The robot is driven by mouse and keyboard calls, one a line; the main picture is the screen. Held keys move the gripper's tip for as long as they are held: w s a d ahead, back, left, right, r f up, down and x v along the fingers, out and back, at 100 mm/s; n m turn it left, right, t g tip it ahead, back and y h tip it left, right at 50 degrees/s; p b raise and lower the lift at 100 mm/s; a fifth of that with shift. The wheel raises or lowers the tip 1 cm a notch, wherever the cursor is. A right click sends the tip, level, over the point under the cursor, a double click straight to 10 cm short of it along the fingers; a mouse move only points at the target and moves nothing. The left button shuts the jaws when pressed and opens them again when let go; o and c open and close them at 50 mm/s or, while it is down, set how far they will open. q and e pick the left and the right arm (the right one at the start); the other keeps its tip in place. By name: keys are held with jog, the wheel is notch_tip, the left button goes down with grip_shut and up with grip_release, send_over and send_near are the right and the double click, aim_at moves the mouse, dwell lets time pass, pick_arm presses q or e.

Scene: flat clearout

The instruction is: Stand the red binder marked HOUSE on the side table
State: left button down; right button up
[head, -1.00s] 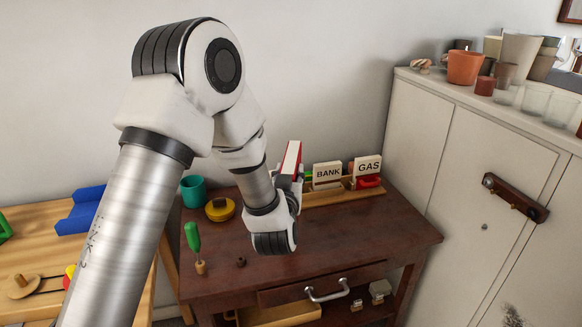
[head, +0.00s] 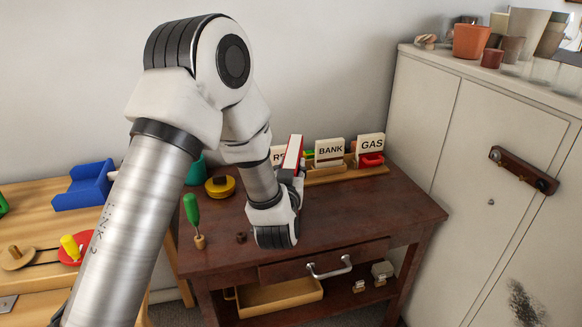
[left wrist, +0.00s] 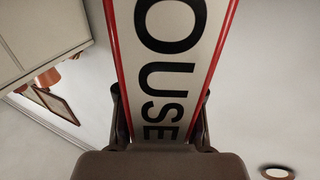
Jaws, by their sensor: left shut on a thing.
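The red binder (head: 293,153) shows in the head view as a narrow red and white shape, partly hidden by my left arm. In the left wrist view its white, red-edged spine (left wrist: 171,55) carries black letters reading OUSE; the first letter is out of frame. My left gripper (head: 290,177) is shut on the binder, with a finger on each side of it. It is over the dark brown table (head: 345,211) with a drawer; I cannot tell whether the binder touches the tabletop. My right gripper is not in view.
A wooden rack (head: 340,175) with cards BANK (head: 330,150) and GAS (head: 370,146) stands at the table's back. A yellow round object (head: 220,187) and green-handled tool (head: 193,215) stand left. A pale cabinet (head: 470,150) is right. The tabletop's front right is clear.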

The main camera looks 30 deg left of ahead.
pick_arm(q)
jog(key=shift+f+b, duration=0.45)
jog(key=shift+f, duration=0.1)
jog(key=c, duration=0.7)
grip_release()
jog(key=shift+o, duration=0.2)
jog(key=shift+s, duration=0.1)
